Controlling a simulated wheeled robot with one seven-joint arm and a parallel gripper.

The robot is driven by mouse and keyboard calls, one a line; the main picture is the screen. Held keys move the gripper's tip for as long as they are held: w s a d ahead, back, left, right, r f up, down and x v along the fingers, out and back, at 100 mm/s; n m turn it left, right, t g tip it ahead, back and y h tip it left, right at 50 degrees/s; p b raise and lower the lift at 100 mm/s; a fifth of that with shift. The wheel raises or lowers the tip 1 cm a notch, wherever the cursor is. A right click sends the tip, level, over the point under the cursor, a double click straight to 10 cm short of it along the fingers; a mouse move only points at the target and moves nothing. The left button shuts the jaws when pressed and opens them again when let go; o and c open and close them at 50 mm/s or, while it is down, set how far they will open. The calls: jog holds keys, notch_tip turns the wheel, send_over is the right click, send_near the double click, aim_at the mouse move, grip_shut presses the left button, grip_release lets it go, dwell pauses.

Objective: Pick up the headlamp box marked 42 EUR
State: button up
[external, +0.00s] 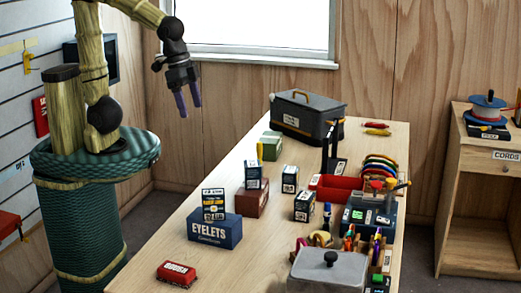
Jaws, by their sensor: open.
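My gripper (188,101) is raised left of the table, pointing down, open and empty. Several small dark boxes with pale labels stand on the table, well apart from it. One box (213,205) stands on the blue EYELETS box (215,232). Another box (253,176) stands on or just behind a brown box (252,204); I cannot tell which. A third box (289,179) and a further box (304,206) stand near the table's middle. The print is too small to read, so I cannot tell which is the headlamp box marked 42 EUR.
A grey toolbox (307,118) stands at the table's back. A red tray (336,187), a dark device (368,215) and a grey lidded container (328,272) crowd the right side. A red box (176,274) lies at front left. A wooden cabinet (486,190) stands right.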

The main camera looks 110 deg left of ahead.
jog(key=w+a+f+n+t+h, duration=0.15)
jog(key=w+f+n, duration=0.25)
jog(key=w+n, duration=0.5)
jog(key=w+a+f+n+t+h, duration=0.1)
jog(key=w+f+n+t, duration=0.3)
jog(key=w+n, duration=0.55)
jog(key=w+a+r+n+t+y, duration=0.2)
jog(key=w+a+r+n+t, duration=0.15)
jog(key=a+n, duration=0.55)
jog(key=w+a+r+n+t+y, duration=0.2)
jog(key=a+r+n, duration=0.3)
jog(key=a+n, duration=0.4)
send_over(289, 169)
jog(key=shift+h, duration=0.25)
notch_tip(289, 169, down, 18)
jog(key=shift+a+f, duration=0.15)
jog(key=shift+f, duration=0.05)
jog(key=shift+s+f, duration=0.1)
jog(key=shift+f, duration=0.15)
jog(key=shift+f+p, duration=0.4)
jog(key=shift+f, duration=1.35)
